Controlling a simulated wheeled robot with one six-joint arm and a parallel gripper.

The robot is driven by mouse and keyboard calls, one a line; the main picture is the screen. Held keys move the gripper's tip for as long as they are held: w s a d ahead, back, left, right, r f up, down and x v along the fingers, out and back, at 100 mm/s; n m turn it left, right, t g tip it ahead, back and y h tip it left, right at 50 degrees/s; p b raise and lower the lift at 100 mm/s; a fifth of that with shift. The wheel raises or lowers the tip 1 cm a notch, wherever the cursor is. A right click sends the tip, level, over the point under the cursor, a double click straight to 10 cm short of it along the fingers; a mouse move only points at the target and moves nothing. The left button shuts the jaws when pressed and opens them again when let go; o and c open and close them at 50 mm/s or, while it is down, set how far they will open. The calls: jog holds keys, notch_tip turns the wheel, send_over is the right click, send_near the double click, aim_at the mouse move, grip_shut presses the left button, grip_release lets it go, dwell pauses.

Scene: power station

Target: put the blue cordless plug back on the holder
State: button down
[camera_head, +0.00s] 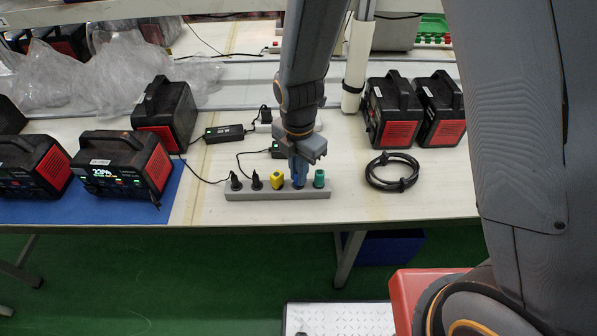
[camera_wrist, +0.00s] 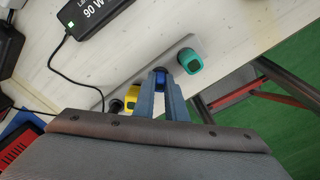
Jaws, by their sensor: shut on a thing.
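The blue cordless plug (camera_wrist: 160,78) is between the fingertips of my gripper (camera_wrist: 160,86) in the wrist view. My gripper (camera_head: 298,172) is shut on it. In the head view the blue plug (camera_head: 298,184) shows low between the yellow and teal plugs, at the grey holder strip (camera_head: 250,196). The holder also shows in the wrist view (camera_wrist: 187,45). The plug looks upright over or in the slot between its neighbours. The fingers hide its base, so I cannot tell whether it is fully seated.
The yellow plug (camera_head: 277,179) and teal plug (camera_head: 319,178) stand close on either side. Two black plugs (camera_head: 246,181) stand further left. A coiled black cable (camera_head: 392,171) lies to the right. Power stations (camera_head: 385,112) stand behind. The table's front edge is just before the holder.

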jog(key=c, duration=1.7)
grip_release()
jog(key=shift+r+b, duration=0.75)
jog(key=shift+r, duration=3.1)
jog(key=s+d+r+m, duration=0.1)
jog(key=s+d+m, duration=0.1)
jog(key=d+m, duration=0.5)
jog(key=s+d+r+m, duration=0.2)
jog(key=d+m, duration=0.5)
jog(key=m, duration=0.4)
jog(key=s+d+r+m+t, duration=0.1)
jog(key=s+d+r+m, duration=0.1)
jog(key=d+m, duration=0.4)
jog(key=shift+s+d+r+m, duration=0.1)
jog(key=shift+d+m, duration=0.1)
jog(key=shift+m, duration=0.7)
jog(key=shift+s+d+m, duration=0.1)
jog(key=shift+d+m, duration=0.1)
jog(key=shift+m, duration=0.7)
